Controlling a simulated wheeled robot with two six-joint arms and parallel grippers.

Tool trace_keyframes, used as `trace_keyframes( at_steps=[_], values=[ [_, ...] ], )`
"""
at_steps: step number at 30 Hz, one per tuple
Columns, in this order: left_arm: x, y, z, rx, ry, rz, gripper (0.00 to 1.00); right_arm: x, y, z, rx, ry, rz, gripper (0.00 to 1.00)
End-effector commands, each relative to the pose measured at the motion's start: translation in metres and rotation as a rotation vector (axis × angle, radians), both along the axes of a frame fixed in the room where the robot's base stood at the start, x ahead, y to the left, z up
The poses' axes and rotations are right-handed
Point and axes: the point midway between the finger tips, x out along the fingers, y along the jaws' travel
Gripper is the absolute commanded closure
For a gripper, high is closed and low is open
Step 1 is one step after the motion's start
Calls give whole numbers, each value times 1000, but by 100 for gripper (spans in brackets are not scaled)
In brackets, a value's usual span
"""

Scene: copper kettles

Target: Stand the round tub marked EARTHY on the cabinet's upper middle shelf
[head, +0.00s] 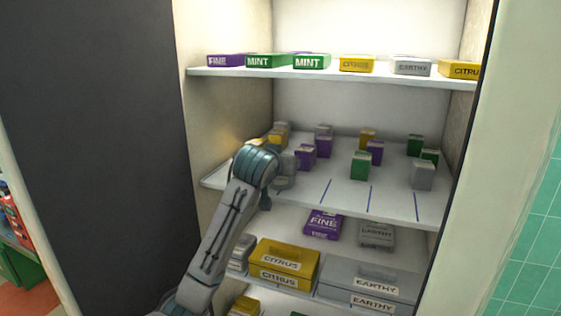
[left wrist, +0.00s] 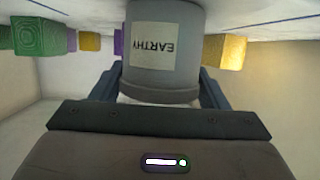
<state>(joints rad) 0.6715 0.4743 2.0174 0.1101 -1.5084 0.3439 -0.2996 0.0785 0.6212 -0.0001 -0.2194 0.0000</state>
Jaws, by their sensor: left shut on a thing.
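The round grey tub marked EARTHY (left wrist: 165,75) is between the fingers of my left gripper (left wrist: 158,88) in the left wrist view. Its label reads upside down there. The gripper is shut on it. In the head view my left gripper (head: 284,163) is at the left part of the cabinet's upper middle shelf (head: 335,188), above its surface. My wrist hides most of the tub there. I cannot tell whether the tub's base touches the shelf. My right gripper is in neither view.
Small boxes stand on this shelf: purple (head: 305,157), green (head: 361,165), grey (head: 423,174) and yellow. A yellow box (left wrist: 226,51) and a green box (left wrist: 38,37) flank the tub. The upper shelf (head: 320,73) holds flat boxes. Bare shelf shows along the front.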

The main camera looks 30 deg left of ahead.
Motion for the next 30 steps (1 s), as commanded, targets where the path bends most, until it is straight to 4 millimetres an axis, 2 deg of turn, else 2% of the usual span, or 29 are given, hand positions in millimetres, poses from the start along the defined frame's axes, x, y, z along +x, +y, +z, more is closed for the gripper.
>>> trace_keyframes(
  at_steps=[4,5,8,20,23,30],
  values=[
    [0,0,-2,0,0,0,57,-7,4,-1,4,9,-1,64],
    [0,0,-2,0,0,0,30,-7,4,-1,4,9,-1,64],
    [0,0,-2,0,0,0,10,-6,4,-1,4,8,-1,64],
    [-5,-2,2,1,-3,-1,10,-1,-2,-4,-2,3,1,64],
    [-19,-7,6,1,-5,-1,10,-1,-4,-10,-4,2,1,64],
    [-65,-22,24,2,-7,-1,10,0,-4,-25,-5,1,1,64]
  ],
)
